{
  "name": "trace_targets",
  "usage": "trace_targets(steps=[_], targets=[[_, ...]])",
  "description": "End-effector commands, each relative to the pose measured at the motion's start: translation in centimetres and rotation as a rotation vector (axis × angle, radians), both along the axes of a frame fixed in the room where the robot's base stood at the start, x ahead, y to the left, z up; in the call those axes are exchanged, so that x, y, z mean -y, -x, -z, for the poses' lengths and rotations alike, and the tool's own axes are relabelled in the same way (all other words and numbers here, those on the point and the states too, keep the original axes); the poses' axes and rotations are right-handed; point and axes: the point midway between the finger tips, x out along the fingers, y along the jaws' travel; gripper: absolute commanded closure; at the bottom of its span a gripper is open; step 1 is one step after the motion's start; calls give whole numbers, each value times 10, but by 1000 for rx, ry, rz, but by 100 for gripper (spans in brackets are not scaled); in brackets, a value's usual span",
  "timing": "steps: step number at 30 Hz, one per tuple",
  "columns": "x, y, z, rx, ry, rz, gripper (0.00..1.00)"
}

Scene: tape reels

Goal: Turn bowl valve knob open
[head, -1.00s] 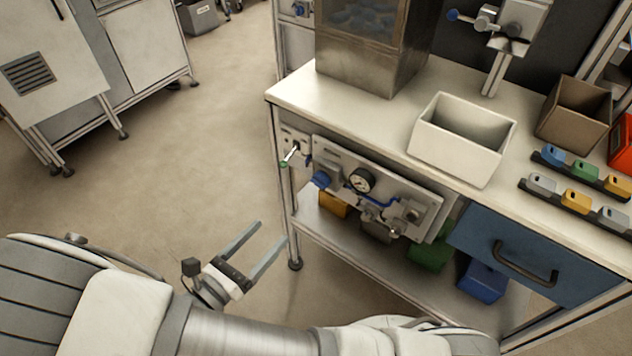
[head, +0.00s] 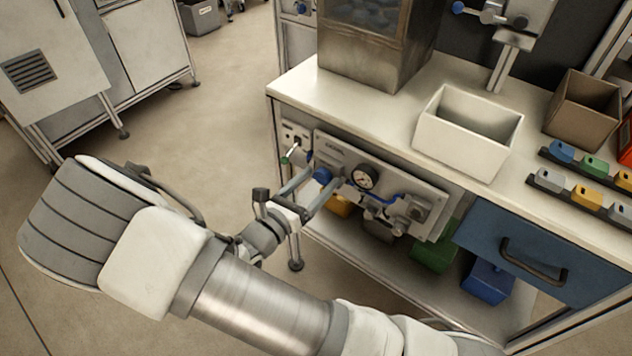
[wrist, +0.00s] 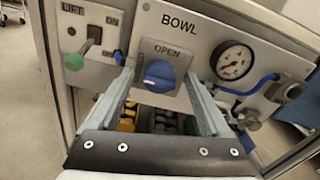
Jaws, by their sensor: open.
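The bowl valve knob is a round blue knob (wrist: 159,76) on a grey plate marked OPEN, under the word BOWL, in the wrist view. In the head view the blue knob (head: 322,175) shows at the left end of the panel under the bench top. My gripper (wrist: 162,78) is open, with one finger on each side of the knob in the wrist view. In the head view my gripper (head: 322,188) reaches up to the panel at the knob. I cannot tell whether the fingers touch the knob.
A green-tipped LIFT switch (wrist: 76,60) is left of the knob. A pressure gauge (wrist: 234,61) with a blue hose is to its right. The bench top (head: 385,105) overhangs the panel. Coloured bins, one green (head: 434,254), stand on the shelf below.

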Motion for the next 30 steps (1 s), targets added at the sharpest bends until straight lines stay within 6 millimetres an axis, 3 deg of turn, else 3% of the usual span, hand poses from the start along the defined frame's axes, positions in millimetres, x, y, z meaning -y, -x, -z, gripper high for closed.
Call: trace_targets(steps=[8,21,30], targets=[[1,-1,0,0,0,0,20],[0,-1,0,0,0,0,100],[0,0,0,18,-24,0,100]])
